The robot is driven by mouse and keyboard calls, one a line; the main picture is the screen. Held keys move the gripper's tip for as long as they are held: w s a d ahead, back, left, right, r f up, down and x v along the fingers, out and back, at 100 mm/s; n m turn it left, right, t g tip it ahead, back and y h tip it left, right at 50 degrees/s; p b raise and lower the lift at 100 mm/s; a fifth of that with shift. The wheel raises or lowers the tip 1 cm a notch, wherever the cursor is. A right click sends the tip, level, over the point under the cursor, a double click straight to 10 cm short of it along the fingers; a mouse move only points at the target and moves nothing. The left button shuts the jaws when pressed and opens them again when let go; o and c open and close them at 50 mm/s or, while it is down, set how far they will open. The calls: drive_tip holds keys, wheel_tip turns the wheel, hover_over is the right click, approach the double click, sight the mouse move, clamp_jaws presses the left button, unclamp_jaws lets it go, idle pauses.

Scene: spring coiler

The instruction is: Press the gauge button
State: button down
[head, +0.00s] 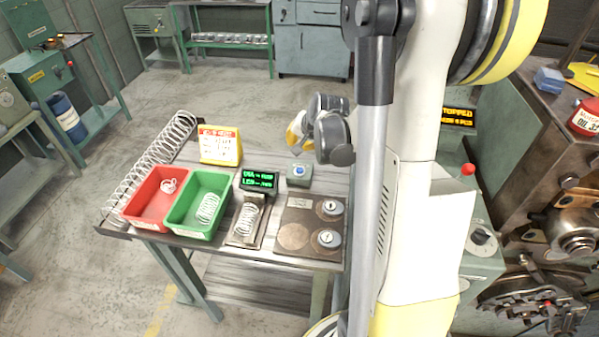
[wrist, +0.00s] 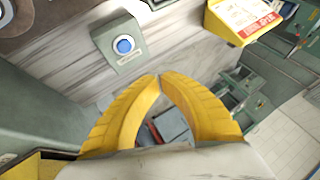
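The gauge button is a round blue button (head: 299,170) on a small grey-green box. It stands on the bench beside a dark display with green text (head: 259,180). In the wrist view the blue button (wrist: 123,45) is at upper left, fully in sight. My gripper (head: 292,141) is above the back edge of the bench, partly hidden by its wrist. Its yellow fingers (wrist: 160,76) curve together with the tips meeting, and nothing shows between them. The fingertips are apart from the button. A spring (head: 247,217) lies on the gauge fixture in front of the display.
A red bin (head: 133,208) and a green bin (head: 177,220), each with springs, stand left of the gauge. A yellow sign (head: 220,146) stands behind. A dark plate (head: 293,258) with two round weights is at the right. A large spring (head: 130,180) lies at the left edge.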

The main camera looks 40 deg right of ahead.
drive_tip(key=b, duration=0.5)
approach(294, 166)
drive_tip(key=x, duration=0.5)
drive_tip(key=shift+w+d+r, duration=0.2)
drive_tip(key=shift+w, duration=0.25)
drive_tip(key=shift+f+b, duration=0.4)
drive_tip(key=shift+f+b, duration=0.35)
drive_tip(key=shift+f, duration=0.05)
idle(0.7)
drive_tip(key=shift+r, duration=0.1)
drive_tip(key=shift+r+p, duration=0.55)
drive_tip(key=shift+r, duration=0.2)
drive_tip(key=shift+r+p, duration=1.9)
drive_tip(key=shift+r, duration=0.65)
